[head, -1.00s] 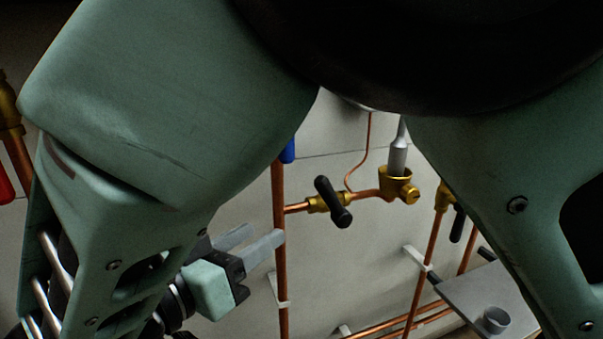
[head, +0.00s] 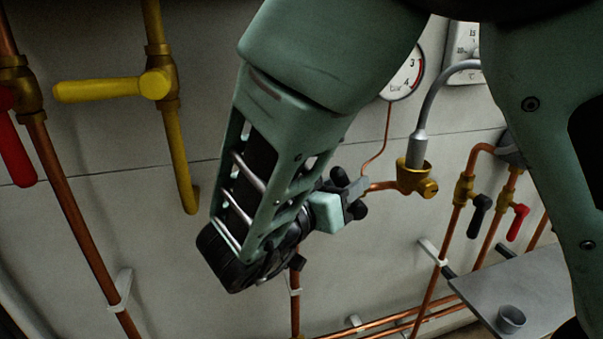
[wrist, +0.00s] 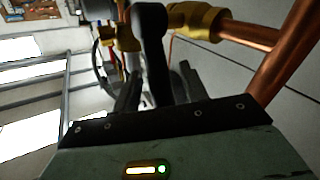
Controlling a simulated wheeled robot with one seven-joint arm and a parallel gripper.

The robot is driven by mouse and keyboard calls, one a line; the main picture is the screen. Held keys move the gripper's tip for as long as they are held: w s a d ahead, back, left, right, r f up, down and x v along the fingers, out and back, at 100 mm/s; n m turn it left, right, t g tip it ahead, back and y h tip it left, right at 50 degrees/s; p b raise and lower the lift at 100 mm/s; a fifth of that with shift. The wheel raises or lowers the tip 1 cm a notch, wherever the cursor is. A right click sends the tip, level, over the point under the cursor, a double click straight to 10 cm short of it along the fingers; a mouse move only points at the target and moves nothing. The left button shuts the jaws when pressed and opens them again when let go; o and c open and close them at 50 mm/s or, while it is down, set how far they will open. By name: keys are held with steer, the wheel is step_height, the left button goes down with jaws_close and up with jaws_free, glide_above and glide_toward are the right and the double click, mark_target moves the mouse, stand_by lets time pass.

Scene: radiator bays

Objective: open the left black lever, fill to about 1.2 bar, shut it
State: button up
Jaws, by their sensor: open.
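The left black lever (head: 361,211) is largely hidden behind my gripper in the head view; its ends show. In the wrist view the black lever (wrist: 152,50) stands between the two fingers of my gripper (wrist: 159,74), in front of a brass valve (wrist: 192,20) on a copper pipe. The jaws are open, one finger to each side of the lever; I cannot tell if either touches it. In the head view my gripper (head: 356,187) is at the valve. The pressure gauge (head: 404,76) is partly covered by my arm; 3, 4 and "bar" show, and I cannot read its needle.
A brass fitting (head: 415,180) with a grey hose stands right of the valve. Further right are another black lever (head: 481,208) and a red lever (head: 518,222). A grey shelf (head: 540,283) holds a small cup (head: 511,319). A yellow lever (head: 95,90) is at left.

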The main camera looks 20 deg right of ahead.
steer(key=shift+x, duration=1.1)
jaws_close()
